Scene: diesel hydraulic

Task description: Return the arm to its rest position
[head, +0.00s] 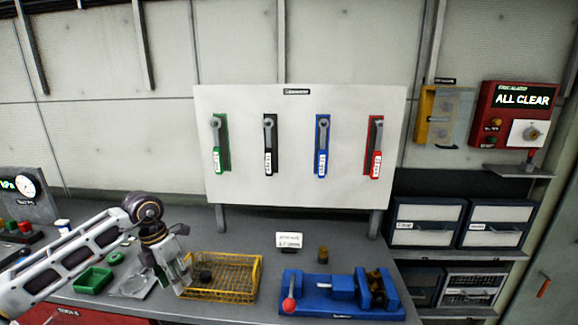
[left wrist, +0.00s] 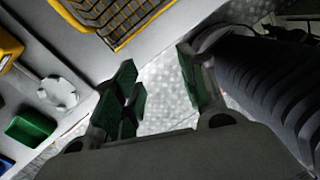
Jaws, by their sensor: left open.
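My left arm (head: 60,262) reaches in from the left over the bench. Its left gripper (head: 172,284) points down beside the left end of the yellow wire basket (head: 222,296). In the left wrist view the two green-padded fingers of the left gripper (left wrist: 160,86) stand apart with nothing between them. The basket (left wrist: 75,15) shows at the top of that view, clear of the fingers. My right gripper does not show.
A green tray (head: 93,280) lies left of the gripper. A white board (head: 300,185) with several hanging wrenches is behind. Bench space between basket and vise is narrow.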

